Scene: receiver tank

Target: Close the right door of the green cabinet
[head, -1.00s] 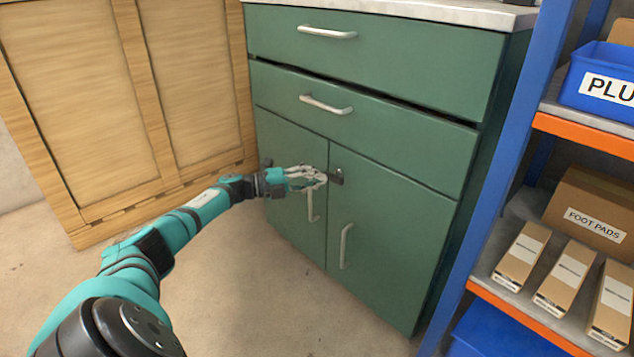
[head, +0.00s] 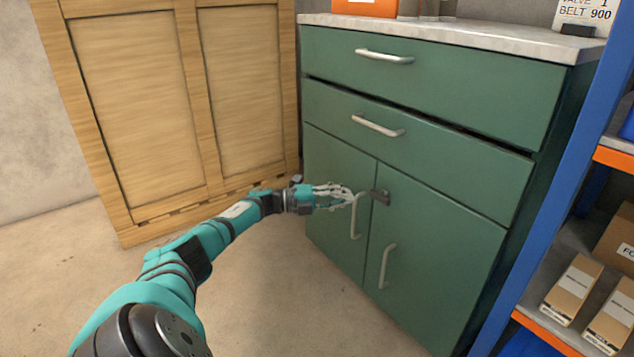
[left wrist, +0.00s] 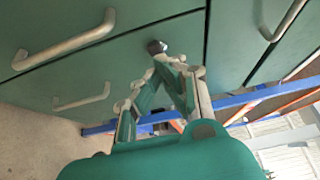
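The green cabinet (head: 440,95) has two lower doors with silver handles. Its right door (head: 445,250) looks flush with the left door (head: 330,180), with only a thin seam between them. The right door's handle (head: 386,266) also shows in the left wrist view (left wrist: 80,98). A small dark latch (head: 380,197) is near this door's upper left corner and also shows in the left wrist view (left wrist: 156,47). My left gripper (head: 352,195) is in front of the left door, left of the latch and apparently apart from it. Its fingertips are together and empty. My right gripper is out of view.
Two drawers are above the doors. A blue-posted shelf (head: 560,185) with cartons (head: 570,290) stands close on the right. A wooden crate (head: 185,110) stands at the left. The concrete floor (head: 270,290) in front of the cabinet is clear.

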